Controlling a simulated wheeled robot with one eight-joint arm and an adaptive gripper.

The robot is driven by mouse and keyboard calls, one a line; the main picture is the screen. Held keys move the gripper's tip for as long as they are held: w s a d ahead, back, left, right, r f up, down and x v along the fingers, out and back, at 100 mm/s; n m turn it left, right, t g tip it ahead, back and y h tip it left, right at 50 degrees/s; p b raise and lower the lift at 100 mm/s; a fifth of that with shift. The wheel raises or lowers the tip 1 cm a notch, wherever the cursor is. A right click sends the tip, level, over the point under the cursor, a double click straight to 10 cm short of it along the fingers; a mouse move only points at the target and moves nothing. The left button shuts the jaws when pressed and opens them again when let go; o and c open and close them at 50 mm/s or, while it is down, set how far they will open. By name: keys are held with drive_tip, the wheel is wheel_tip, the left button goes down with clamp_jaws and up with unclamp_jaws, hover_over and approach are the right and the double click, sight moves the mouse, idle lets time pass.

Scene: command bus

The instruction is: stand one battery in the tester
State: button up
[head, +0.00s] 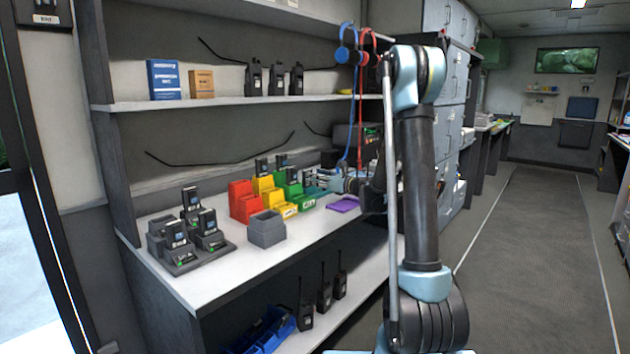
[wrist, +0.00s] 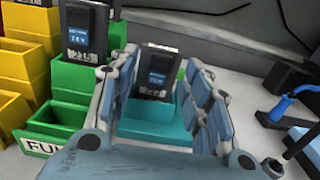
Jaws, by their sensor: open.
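In the wrist view a dark battery (wrist: 158,76) with a lit blue screen stands in a small teal holder (wrist: 150,128), which looks like the tester. Its lower end is hidden inside the holder. My gripper (wrist: 160,74) is open, with one finger on each side of this battery. I cannot tell whether either finger touches it. Another battery (wrist: 86,32) stands in a green bin (wrist: 62,114) to the left, whose label is partly hidden. In the head view my gripper (head: 322,180) is over the bench, beside the green bins (head: 303,201).
Red bins (head: 243,203) and yellow bins (head: 272,190) stand left of the green ones. A charger with batteries (head: 190,240) and a grey bin (head: 267,230) are nearer. A purple pad (head: 343,204) lies by my gripper. Red and blue cords (head: 360,110) hang close to my arm.

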drive_tip(key=v, duration=1)
drive_tip(key=shift+s+d, duration=0.15)
drive_tip(key=shift+s, duration=0.05)
drive_tip(key=s+n+g, duration=0.1)
drive_tip(key=s+n, duration=0.1)
drive_tip(key=s, duration=0.1)
drive_tip(key=s+a+n+g+h, duration=0.1)
drive_tip(key=s+n, duration=0.1)
drive_tip(key=s, duration=0.1)
drive_tip(key=s+f+n+g+h, duration=0.1)
drive_tip(key=s+n, duration=0.2)
drive_tip(key=shift+s+a, duration=0.3)
drive_tip(key=s+d+f+n+g+h, duration=0.2)
drive_tip(key=s+d+f+n+h, duration=0.2)
drive_tip(key=s, duration=0.7)
drive_tip(key=s+d+f+n+g+h, duration=0.2)
drive_tip(key=s+d+f+n+h, duration=0.2)
drive_tip(key=s+d+n, duration=0.3)
drive_tip(key=s+d+f+n+g+h, duration=0.1)
drive_tip(key=s+d+f+n+h, duration=0.3)
drive_tip(key=s, duration=1.1)
drive_tip(key=d+f+n, duration=0.1)
drive_tip(key=n, duration=0.2)
drive_tip(key=shift+s+d+n+g, duration=0.2)
drive_tip(key=shift+d+n+g, duration=0.2)
drive_tip(key=shift+w, duration=0.1)
